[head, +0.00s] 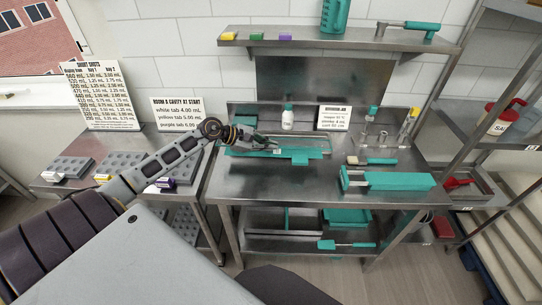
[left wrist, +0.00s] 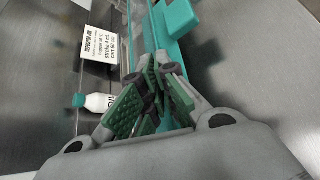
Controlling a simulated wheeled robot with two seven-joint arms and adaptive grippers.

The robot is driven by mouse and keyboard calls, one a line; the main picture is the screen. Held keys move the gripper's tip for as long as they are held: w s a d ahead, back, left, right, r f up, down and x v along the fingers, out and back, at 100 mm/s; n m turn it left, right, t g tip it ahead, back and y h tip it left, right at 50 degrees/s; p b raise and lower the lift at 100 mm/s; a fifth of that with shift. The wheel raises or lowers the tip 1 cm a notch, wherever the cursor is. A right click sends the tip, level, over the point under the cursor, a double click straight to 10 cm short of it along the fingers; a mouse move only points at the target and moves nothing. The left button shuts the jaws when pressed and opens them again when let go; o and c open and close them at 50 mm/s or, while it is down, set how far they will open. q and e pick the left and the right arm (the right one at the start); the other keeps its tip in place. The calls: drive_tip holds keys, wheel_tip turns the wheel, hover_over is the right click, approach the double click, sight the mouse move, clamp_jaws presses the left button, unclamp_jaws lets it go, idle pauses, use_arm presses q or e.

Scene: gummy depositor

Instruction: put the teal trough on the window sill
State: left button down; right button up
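A long teal piece (head: 275,153) with a small tab lies along the front of the clear-topped bed on the steel table; I cannot tell if it is the trough. Another long teal body (head: 398,181) with metal ends lies on the table's right side. My left gripper (head: 274,145) is over the bed, beside the first piece. In the left wrist view its fingers (left wrist: 160,72) are close together, with the teal strip (left wrist: 166,122) behind them and a teal block (left wrist: 180,18) beyond. I see nothing clearly between the tips. The window sill (head: 30,74) is at the far left. My right gripper is out of view.
A white bottle (head: 287,118) with a teal cap and a sign (head: 334,118) stand behind the bed. Grey moulds (head: 120,162) fill the left table. A teal tray (head: 347,217) is on the lower shelf. A wall shelf (head: 335,41) hangs above.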

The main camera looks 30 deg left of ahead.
sight(269, 156)
use_arm(q)
drive_tip(key=shift+f, duration=0.85)
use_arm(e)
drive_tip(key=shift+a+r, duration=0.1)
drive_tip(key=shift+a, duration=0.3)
use_arm(q)
drive_tip(key=shift+f, duration=0.1)
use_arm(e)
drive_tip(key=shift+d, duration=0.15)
use_arm(q)
drive_tip(key=shift+f, duration=1.75)
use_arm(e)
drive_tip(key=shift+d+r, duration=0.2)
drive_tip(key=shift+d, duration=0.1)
use_arm(q)
drive_tip(key=shift+f, duration=0.15)
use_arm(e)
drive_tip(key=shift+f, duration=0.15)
use_arm(q)
drive_tip(key=c, duration=1.6)
unclamp_jaws()
drive_tip(key=shift+c, duration=0.2)
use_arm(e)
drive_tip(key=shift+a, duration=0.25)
